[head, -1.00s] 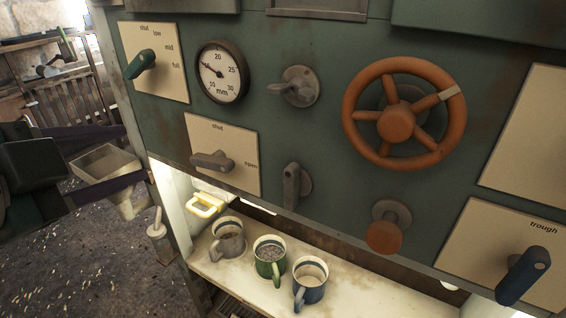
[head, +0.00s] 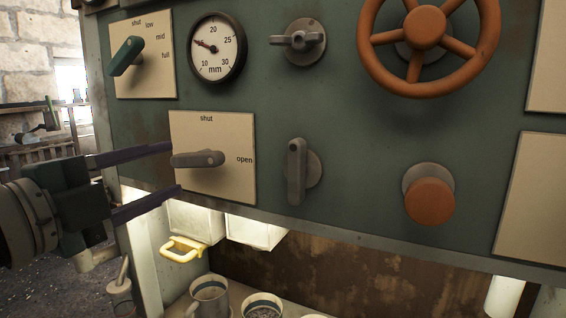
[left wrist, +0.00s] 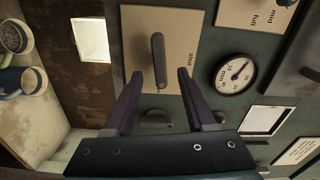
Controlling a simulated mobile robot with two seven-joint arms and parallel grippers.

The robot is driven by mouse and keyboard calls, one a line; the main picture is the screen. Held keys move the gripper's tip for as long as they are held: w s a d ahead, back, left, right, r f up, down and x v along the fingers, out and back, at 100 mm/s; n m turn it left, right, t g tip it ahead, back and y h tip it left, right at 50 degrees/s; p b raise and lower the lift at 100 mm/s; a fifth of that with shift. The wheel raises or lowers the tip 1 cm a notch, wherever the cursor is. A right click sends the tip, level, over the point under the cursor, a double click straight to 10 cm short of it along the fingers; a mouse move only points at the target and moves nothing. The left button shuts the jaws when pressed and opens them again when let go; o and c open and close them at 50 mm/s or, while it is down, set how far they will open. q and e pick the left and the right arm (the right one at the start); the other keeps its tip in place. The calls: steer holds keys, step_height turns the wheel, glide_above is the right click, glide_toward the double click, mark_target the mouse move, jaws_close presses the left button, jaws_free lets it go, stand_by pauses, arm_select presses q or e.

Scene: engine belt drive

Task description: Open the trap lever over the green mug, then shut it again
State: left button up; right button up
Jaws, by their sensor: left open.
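A grey lever (head: 198,159) sits on a cream plate (head: 235,186) marked "shut" at the top and "open" at the right; its handle points left. My left gripper (head: 177,168) is open, with its fingertips above and below the handle's free end. In the left wrist view, the lever (left wrist: 158,60) shows between the two fingertips (left wrist: 160,74); contact cannot be told. The green mug (head: 263,305) stands on the shelf below, mostly cut off by the frame edge. My right gripper is not in view.
A grey mug (head: 210,295) stands left of the green one. A yellow handle (head: 182,248) sticks out below the panel. Another grey lever (head: 297,172), an orange knob (head: 428,202), an orange wheel (head: 427,40) and a gauge (head: 216,48) are on the panel.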

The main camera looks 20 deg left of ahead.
mark_target(191, 162)
arm_select(q)
steer(key=shift+w+d, duration=0.15)
steer(key=shift+w, duration=1.2)
steer(key=shift+w+d, duration=0.1)
steer(key=shift+w, duration=1.2)
jaws_close()
